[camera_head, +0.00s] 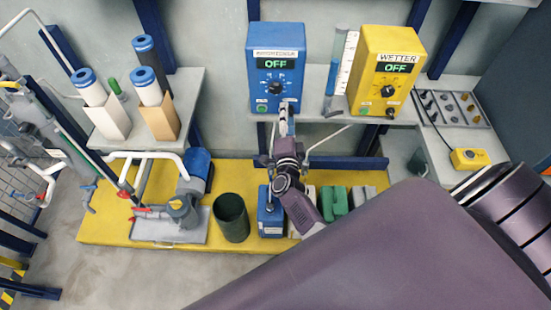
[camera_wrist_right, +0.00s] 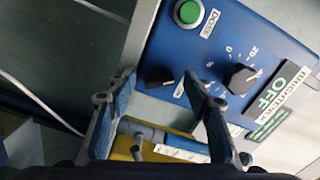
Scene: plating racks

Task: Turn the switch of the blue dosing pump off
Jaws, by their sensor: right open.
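The blue dosing pump (camera_head: 277,55) stands on the wall shelf, its display (camera_head: 275,63) lit with "OFF". Its black dial (camera_head: 274,90) and green button (camera_head: 262,107) show on the front. In the wrist view the pump face (camera_wrist_right: 215,60) is turned, with the green button (camera_wrist_right: 188,13), the dial (camera_wrist_right: 243,79) and a small black switch (camera_wrist_right: 159,77). My right gripper (camera_head: 285,106) is open at the lower right of the pump face and hides the switch in the head view. In the wrist view its fingertips (camera_wrist_right: 160,78) lie either side of the switch; contact cannot be told.
A yellow "WETTER" pump (camera_head: 386,68) stands to the right, with a clear tube (camera_head: 335,70) between the pumps. Filter cartridges (camera_head: 158,115) stand on the left shelf. Below, a yellow platform (camera_head: 105,225) carries a dark green bucket (camera_head: 231,218) and several containers.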

